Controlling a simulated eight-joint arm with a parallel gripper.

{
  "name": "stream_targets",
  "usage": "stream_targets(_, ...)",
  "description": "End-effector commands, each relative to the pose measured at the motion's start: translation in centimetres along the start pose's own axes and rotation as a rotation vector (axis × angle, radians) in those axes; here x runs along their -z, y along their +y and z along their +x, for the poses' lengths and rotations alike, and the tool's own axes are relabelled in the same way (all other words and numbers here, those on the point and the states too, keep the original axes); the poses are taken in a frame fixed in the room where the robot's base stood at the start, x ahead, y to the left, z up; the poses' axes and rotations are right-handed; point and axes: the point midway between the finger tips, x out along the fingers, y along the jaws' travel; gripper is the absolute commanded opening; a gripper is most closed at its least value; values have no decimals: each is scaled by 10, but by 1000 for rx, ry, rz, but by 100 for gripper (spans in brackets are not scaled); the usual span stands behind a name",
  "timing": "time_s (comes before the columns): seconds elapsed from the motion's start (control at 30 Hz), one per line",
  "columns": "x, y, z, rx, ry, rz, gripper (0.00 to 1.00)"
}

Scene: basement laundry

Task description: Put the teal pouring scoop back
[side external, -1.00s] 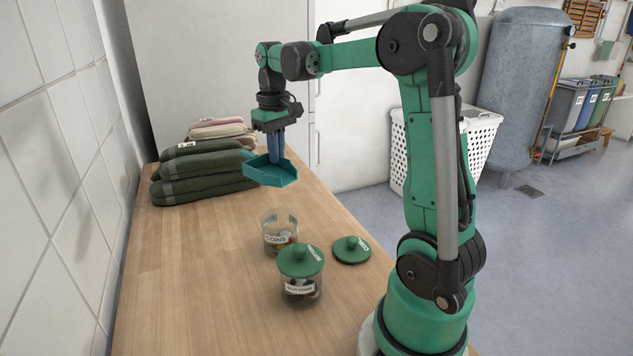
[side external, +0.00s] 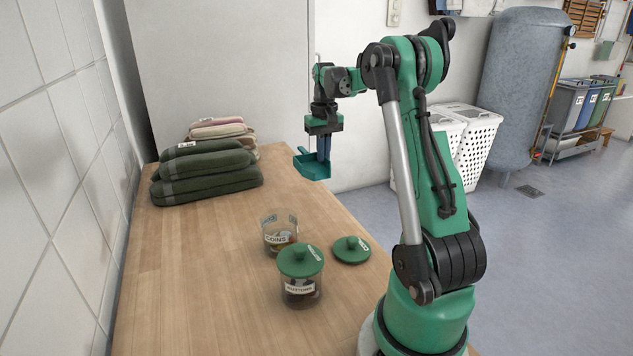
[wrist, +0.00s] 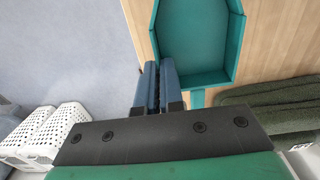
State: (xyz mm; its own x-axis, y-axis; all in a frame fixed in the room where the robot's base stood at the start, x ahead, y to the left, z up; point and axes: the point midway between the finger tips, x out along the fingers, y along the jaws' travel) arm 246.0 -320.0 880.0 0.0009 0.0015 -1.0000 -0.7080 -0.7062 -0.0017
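The teal pouring scoop (side external: 313,168) is an open, angular tray with raised walls. My gripper (side external: 324,157) is shut on it and holds it in the air by the table's far right edge in the side view. In the wrist view the scoop (wrist: 195,38) shows its open inside, and a short teal handle stub points toward the camera. The blue fingers of my gripper (wrist: 159,68) are close together at the scoop's left wall. Which part they pinch is not clear.
The wooden table (side external: 190,270) bears folded dark green towels (side external: 205,175), an open coins jar (side external: 279,238), a lidded buttons jar (side external: 300,285) and a loose green lid (side external: 351,249). White laundry baskets (side external: 478,140) stand on the floor beyond. The table's front left is clear.

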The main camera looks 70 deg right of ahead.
Motion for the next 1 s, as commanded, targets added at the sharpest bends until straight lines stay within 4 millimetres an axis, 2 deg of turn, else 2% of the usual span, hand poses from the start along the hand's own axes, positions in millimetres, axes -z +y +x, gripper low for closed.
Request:
stream_targets(0.03, 0, 0, 15, 0, 0, -1, 0)
stream_targets(0.2, 0, 0, 56, 0, 0, -1, 0)
stream_targets(0.47, 0, 0, 84, 0, 0, -2, 0)
stream_targets(0.6, 0, 0, 106, 0, 0, -2, 0)
stream_targets(0.7, 0, 0, 114, 0, 0, -2, 0)
stream_targets(1.0, 0, 0, 116, 0, 0, -2, 0)
